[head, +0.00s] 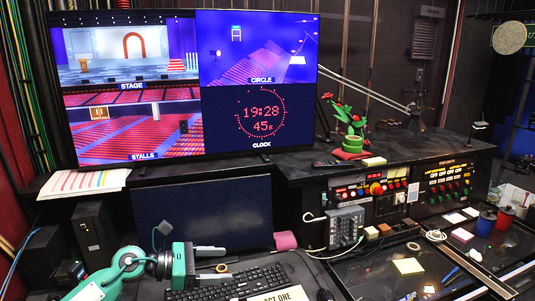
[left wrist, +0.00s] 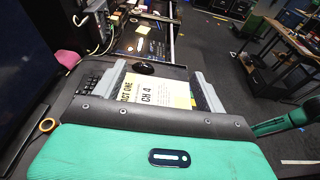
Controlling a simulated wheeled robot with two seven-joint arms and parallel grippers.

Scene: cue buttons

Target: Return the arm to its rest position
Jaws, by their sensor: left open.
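My left gripper (head: 218,266) reaches in from the lower left of the head view, above the desk by the keyboard (head: 240,282). In the left wrist view the two grey fingers of this gripper (left wrist: 160,86) stand wide apart with nothing held between them. Beyond them lies a paper marked "ACT ONE" (left wrist: 143,91), partly hidden by the gripper body. The cue panel (head: 450,180) with its rows of lit buttons stands at the right, well apart from the gripper. My right gripper is not in view; a green arm link of mine shows at the right of the wrist view.
A large monitor (head: 255,115) stands at the back left, with a dark screen (head: 205,213) below it. A grey switch box (head: 345,228) and a pink item (head: 285,240) sit right of the gripper. A tape roll (left wrist: 47,125) lies on the desk. A black mouse (left wrist: 144,69) lies beyond the paper.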

